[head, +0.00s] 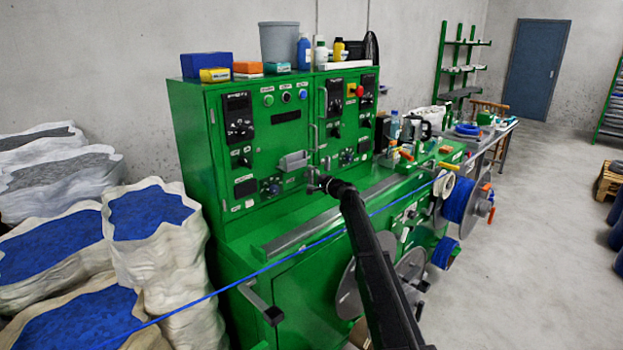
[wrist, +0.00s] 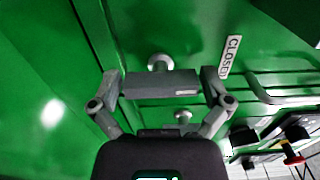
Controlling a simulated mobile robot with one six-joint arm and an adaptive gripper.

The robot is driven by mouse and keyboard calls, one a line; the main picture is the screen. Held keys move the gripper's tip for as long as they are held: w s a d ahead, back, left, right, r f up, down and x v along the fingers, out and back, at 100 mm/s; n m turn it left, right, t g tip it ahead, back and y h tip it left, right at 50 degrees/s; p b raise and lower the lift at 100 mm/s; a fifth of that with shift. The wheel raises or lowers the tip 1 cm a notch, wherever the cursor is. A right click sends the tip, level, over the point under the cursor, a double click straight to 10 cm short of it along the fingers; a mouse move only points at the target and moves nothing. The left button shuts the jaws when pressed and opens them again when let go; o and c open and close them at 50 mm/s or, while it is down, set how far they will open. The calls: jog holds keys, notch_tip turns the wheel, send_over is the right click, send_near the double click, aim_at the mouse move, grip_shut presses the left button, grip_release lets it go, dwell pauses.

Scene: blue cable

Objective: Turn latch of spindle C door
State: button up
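My gripper (wrist: 161,88) is in front of the green machine, its two fingers wide apart. A grey latch bar (wrist: 160,84) lies crosswise between the fingertips in the wrist view, with its ends close to both fingers; I cannot tell whether they touch. A round grey knob (wrist: 160,62) shows just above the bar. The label CLOSED (wrist: 230,56) is on the green door panel (wrist: 150,25), right of the right finger. In the head view my gripper (head: 316,181) is at the lower front of the green cabinet (head: 230,190), and the latch cannot be made out there.
A blue cable (head: 250,275) runs diagonally across the machine front, passing near my arm. A grey ledge (head: 300,232) lies below the cabinet. Reels, including a blue one (head: 462,203), hang at the right. White sacks (head: 160,260) stand at the left.

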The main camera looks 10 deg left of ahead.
jog(key=shift+d, duration=0.15)
jog(key=v, duration=1.2)
dwell(0.5)
jog(key=s+d+f+n+g+h, duration=0.2)
jog(key=s+d+f, duration=0.15)
jog(key=s, duration=0.55)
jog(key=s+d+f+n+g+h, duration=0.25)
jog(key=s+f, duration=0.25)
jog(key=s, duration=0.4)
jog(key=s+d+f+n+g+h, duration=0.2)
jog(key=s+f+g, duration=0.15)
jog(key=s, duration=0.55)
jog(key=s+d+f+g+h, duration=0.1)
jog(key=s+d+f+h, duration=0.2)
jog(key=s+d, duration=0.4)
jog(key=s+d+f+n+g+h, duration=0.1)
jog(key=s+d, duration=0.7)
jog(key=s, duration=0.8)
notch_tip(320, 180, down, 2)
jog(key=g+h, duration=0.1)
jog(key=h, duration=0.2)
jog(key=shift+d+f+h, duration=0.2)
jog(key=shift+h, duration=0.15)
jog(key=shift+s, duration=0.15)
